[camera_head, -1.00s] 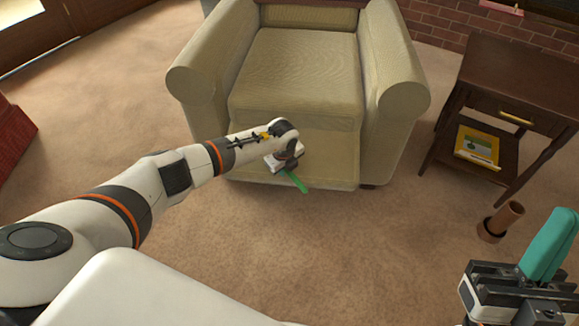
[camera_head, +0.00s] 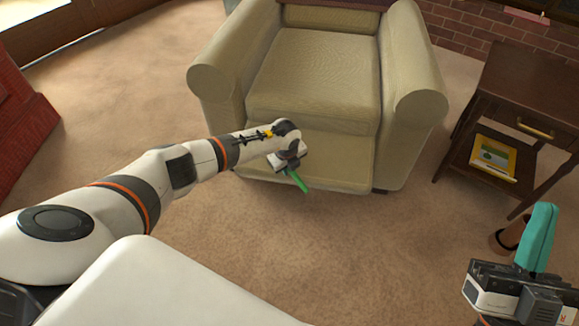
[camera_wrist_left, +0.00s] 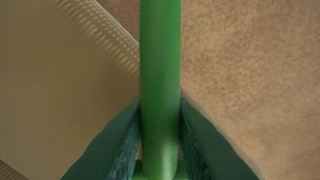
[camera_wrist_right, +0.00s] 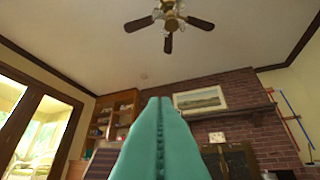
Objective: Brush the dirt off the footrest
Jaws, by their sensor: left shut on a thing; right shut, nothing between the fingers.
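A beige armchair (camera_head: 318,80) stands ahead in the head view. Its lower front panel (camera_head: 345,160) may be the footrest; I see no separate footrest and cannot make out dirt on it. My left gripper (camera_head: 292,168) is in front of this panel and is shut on a green brush (camera_head: 299,183). In the left wrist view the green handle (camera_wrist_left: 160,70) stands between the two teal fingers, with beige fabric to the left and carpet to the right. The brush's bristles are hidden. My right gripper (camera_head: 538,238) is shut and empty at the lower right, pointing upward.
A dark wooden side table (camera_head: 525,85) with a yellow book (camera_head: 493,155) on its lower shelf stands right of the chair. A brown cylinder (camera_head: 503,236) stands on the carpet behind my right gripper. A red object (camera_head: 20,125) is at the left. The carpet (camera_head: 340,245) before the chair is clear.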

